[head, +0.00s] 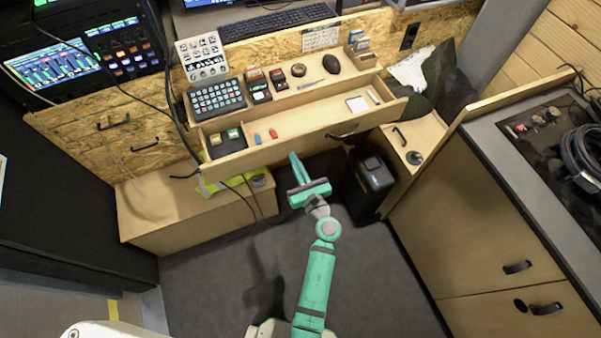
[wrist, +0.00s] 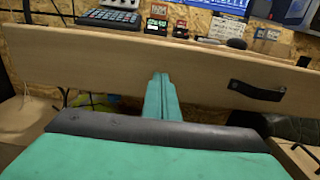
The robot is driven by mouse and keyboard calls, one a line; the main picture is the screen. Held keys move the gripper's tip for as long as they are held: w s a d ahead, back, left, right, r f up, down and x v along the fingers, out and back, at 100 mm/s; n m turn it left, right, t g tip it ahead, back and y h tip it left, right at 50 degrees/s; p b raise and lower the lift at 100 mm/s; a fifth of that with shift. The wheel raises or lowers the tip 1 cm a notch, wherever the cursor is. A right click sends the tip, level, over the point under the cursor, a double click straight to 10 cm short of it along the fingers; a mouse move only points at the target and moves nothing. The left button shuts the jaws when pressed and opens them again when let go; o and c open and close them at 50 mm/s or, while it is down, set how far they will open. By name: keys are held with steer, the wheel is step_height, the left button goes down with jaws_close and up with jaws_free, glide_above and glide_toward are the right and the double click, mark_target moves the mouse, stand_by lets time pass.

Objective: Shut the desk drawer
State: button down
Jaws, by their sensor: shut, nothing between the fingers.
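The desk drawer (head: 290,148) is pulled out from the wooden desk, with its inside showing in the head view. Its plain wooden front (wrist: 205,74) spans the wrist view, with a black strap handle (wrist: 256,90) to the right. My teal gripper (head: 298,172) is shut and empty. It is just in front of the drawer front, left of the handle. In the wrist view the closed fingers (wrist: 161,84) point at the drawer front. I cannot tell whether the tips touch it.
The drawer holds a black tray (head: 223,145), small red and blue items and a white card (head: 357,104). A keypad (head: 217,98) and small devices stand on the desk above. A black bin (head: 372,178) stands right of my gripper. The dark floor around my arm is clear.

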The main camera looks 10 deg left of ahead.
steer(key=shift+x, duration=1.05)
